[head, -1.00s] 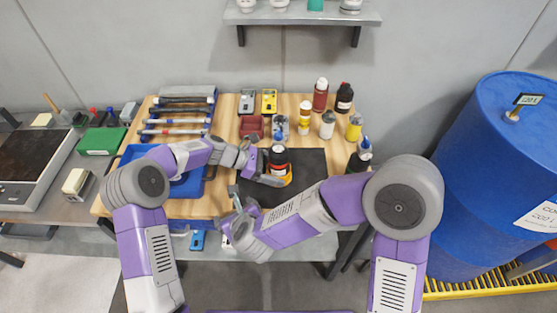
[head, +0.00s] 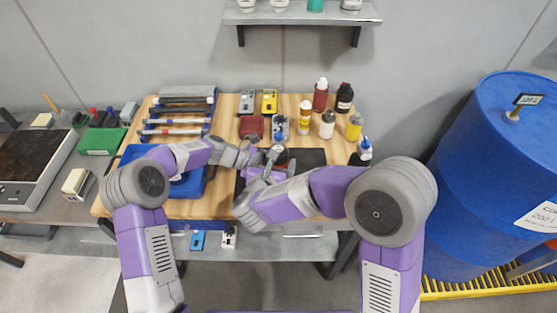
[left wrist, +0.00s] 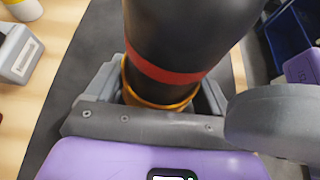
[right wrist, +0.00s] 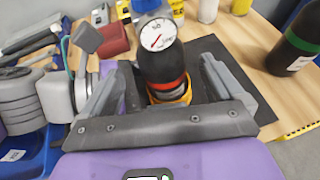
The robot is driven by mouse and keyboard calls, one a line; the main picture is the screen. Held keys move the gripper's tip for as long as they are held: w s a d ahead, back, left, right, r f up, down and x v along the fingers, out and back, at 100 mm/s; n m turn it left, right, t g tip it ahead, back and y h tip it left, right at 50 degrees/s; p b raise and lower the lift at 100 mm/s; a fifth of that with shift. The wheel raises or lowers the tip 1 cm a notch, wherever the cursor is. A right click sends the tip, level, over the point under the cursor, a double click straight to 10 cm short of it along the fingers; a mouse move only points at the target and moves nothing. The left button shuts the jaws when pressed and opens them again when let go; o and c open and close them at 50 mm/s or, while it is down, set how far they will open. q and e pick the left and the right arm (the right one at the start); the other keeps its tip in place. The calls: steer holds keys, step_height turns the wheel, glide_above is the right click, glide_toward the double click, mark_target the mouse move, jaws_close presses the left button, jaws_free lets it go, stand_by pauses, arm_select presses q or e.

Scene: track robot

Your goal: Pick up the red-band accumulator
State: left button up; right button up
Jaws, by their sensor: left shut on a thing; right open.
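The red-band accumulator is a black cylinder with a red band and an orange ring low down. It stands upright on the dark mat, mostly hidden by my arms in the head view (head: 279,156). In the left wrist view its body (left wrist: 185,35) fills the space between the fingers of my left gripper (left wrist: 165,88), which is shut on it. In the right wrist view the accumulator (right wrist: 163,68), with a dial gauge on top, is ahead of and between the fingers of my open right gripper (right wrist: 158,88). I cannot tell whether the right fingers touch it.
A blue tray (head: 192,186) lies left of the dark mat (head: 310,158). Several bottles and a red bin (head: 251,127) stand behind it. A blue drum (head: 490,180) is beside the table.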

mark_target(278, 132)
steer(key=x, duration=0.5)
steer(key=shift+w+d+r, duration=0.1)
steer(key=shift+w+d, duration=0.05)
steer(key=shift+r, duration=0.1)
steer(key=c, duration=1.6)
step_height(278, 132, up, 10)
steer(key=shift+r, duration=0.1)
arm_select(q)
steer(key=o, duration=1)
steer(key=shift+o, duration=0.2)
steer(key=shift+a, duration=0.1)
